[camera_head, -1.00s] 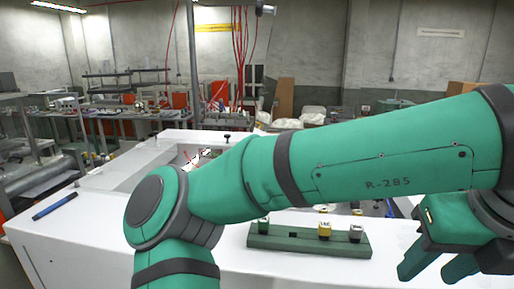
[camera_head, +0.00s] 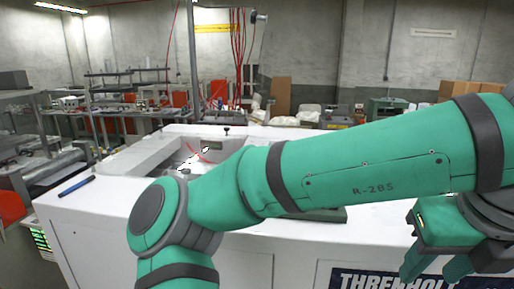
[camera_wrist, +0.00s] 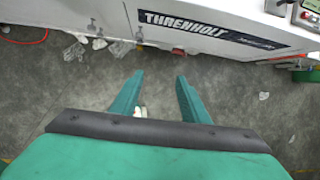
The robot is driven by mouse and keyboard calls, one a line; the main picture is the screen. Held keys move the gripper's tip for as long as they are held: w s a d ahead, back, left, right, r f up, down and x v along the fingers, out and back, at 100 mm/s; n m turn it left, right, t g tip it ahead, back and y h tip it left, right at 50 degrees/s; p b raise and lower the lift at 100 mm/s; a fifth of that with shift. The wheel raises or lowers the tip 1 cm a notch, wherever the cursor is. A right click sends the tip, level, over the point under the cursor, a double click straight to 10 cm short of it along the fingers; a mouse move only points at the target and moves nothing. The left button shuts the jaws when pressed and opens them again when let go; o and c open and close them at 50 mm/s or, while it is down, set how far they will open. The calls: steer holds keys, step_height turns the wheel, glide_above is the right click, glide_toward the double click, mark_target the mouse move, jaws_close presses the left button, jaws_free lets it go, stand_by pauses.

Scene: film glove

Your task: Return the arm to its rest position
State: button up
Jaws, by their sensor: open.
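My green arm crosses the head view from the lower left to the right edge. My gripper (camera_head: 436,262) hangs at the lower right of the head view, in front of the white machine (camera_head: 110,215). In the wrist view my gripper (camera_wrist: 160,98) shows two green fingers spread apart with nothing between them.
The machine's side with its dark name panel (camera_wrist: 215,32) runs along the top of the wrist view. A blue pen-like thing (camera_head: 76,186) lies on the machine's left top. Scraps of litter (camera_wrist: 75,50) lie on the floor, which is otherwise open around my gripper.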

steer(key=w+d+f+n+g+h, duration=0.3)
steer(key=w+d+f+n+h, duration=0.2)
steer(key=w+d+n+h, duration=0.5)
steer(key=w+a+f+n+t+h, duration=0.35)
steer(key=f+n+t+h, duration=0.25)
steer(key=n, duration=0.2)
steer(key=w+a+f+n+t+y, duration=0.1)
steer(key=a+f+n+t+y, duration=0.35)
steer(key=a+f+n, duration=0.35)
steer(key=w+a+f+n+t+y, duration=0.1)
steer(key=a+f+n+t+y, duration=0.2)
steer(key=a+f+n+t, duration=0.55)
steer(key=s+a+f+n+g+y, duration=0.2)
steer(key=s+a+f+y, duration=0.2)
steer(key=s+f, duration=0.3)
steer(key=s+a+f+n+g+y, duration=0.1)
steer(key=s+a+f+n+y, duration=0.15)
steer(key=s+a+f, duration=0.5)
steer(key=s+a+f+y, duration=0.2)
steer(key=s+a, duration=0.1)
steer(key=s, duration=0.6)
steer(key=s+a+f+g+y, duration=0.1)
steer(key=s+a+f, duration=0.1)
steer(key=s, duration=0.7)
steer(key=shift+a+m+g+y, duration=0.3)
steer(key=shift+a+y, duration=0.1)
steer(key=shift+a, duration=0.05)
